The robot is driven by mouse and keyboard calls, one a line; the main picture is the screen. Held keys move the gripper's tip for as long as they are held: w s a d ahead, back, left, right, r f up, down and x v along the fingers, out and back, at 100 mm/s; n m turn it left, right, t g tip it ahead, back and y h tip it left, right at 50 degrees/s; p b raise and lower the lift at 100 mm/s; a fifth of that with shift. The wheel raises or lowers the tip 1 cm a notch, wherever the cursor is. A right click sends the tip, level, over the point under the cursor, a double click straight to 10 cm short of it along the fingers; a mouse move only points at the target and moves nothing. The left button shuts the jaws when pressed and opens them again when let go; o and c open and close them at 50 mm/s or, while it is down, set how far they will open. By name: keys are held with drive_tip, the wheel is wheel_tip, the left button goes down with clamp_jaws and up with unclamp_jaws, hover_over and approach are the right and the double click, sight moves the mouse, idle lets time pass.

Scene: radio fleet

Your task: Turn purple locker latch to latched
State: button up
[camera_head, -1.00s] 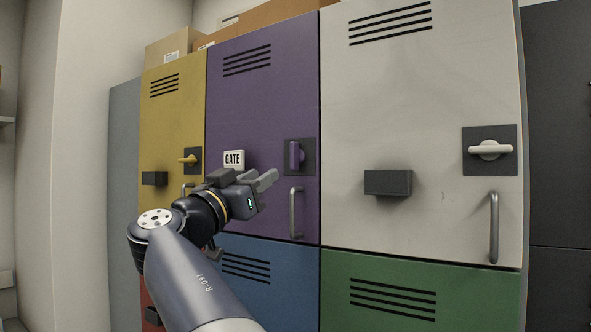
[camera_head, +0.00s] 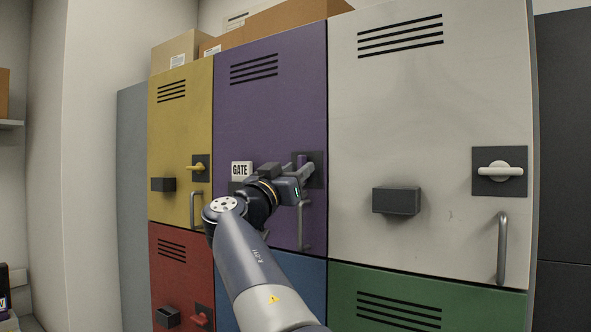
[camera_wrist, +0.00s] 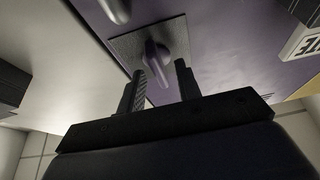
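The purple locker door (camera_head: 270,110) is shut-looking, in the middle of the upper row. Its purple latch (camera_head: 301,159) sits on a dark square plate and is mostly hidden behind my gripper (camera_head: 308,170) in the head view. In the wrist view the purple latch handle (camera_wrist: 157,62) points roughly up and down the picture on its grey plate. My gripper (camera_wrist: 162,80) is open, with its two fingers apart. The handle shows between and just beyond the fingertips. I cannot tell whether a finger touches it.
A GATE label (camera_head: 242,169) is on the purple door. A metal pull handle (camera_head: 305,225) hangs below the latch. The yellow locker (camera_head: 180,125) stands left and the white locker (camera_head: 420,120) right, with a dark block (camera_head: 396,201) sticking out. Cardboard boxes (camera_head: 290,17) lie on top.

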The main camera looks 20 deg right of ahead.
clamp_jaws()
drive_tip(key=shift+s, duration=0.1)
idle(0.4)
drive_tip(key=n+t+y, duration=0.1)
drive_tip(key=n, duration=0.2)
drive_tip(key=n+t+y, duration=0.1)
drive_tip(key=n+y, duration=0.1)
drive_tip(key=n, duration=0.2)
drive_tip(key=n+t+y, duration=0.1)
drive_tip(key=n, duration=0.2)
drive_tip(key=shift+d+r, duration=0.1)
drive_tip(key=shift+r, duration=0.1)
drive_tip(key=n+y+p, duration=0.1)
drive_tip(key=n, duration=0.1)
drive_tip(key=n+y+p, duration=0.1)
drive_tip(key=n+p, duration=0.1)
drive_tip(key=n, duration=0.1)
drive_tip(key=shift+s+r+t, duration=0.1)
drive_tip(key=shift+r+t, duration=0.1)
drive_tip(key=shift+t, duration=0.1)
drive_tip(key=n+y+p, duration=0.1)
drive_tip(key=n+p, duration=0.2)
drive_tip(key=shift+y, duration=0.3)
drive_tip(key=shift+f+n+g+y+p, duration=0.15)
drive_tip(key=shift+n+g+y+p, duration=0.15)
drive_tip(key=shift+n+p, duration=0.65)
drive_tip(key=shift+f+n+g+y+p, duration=0.1)
drive_tip(key=shift+n+g+y+p, duration=0.35)
drive_tip(key=shift+n, duration=0.8)
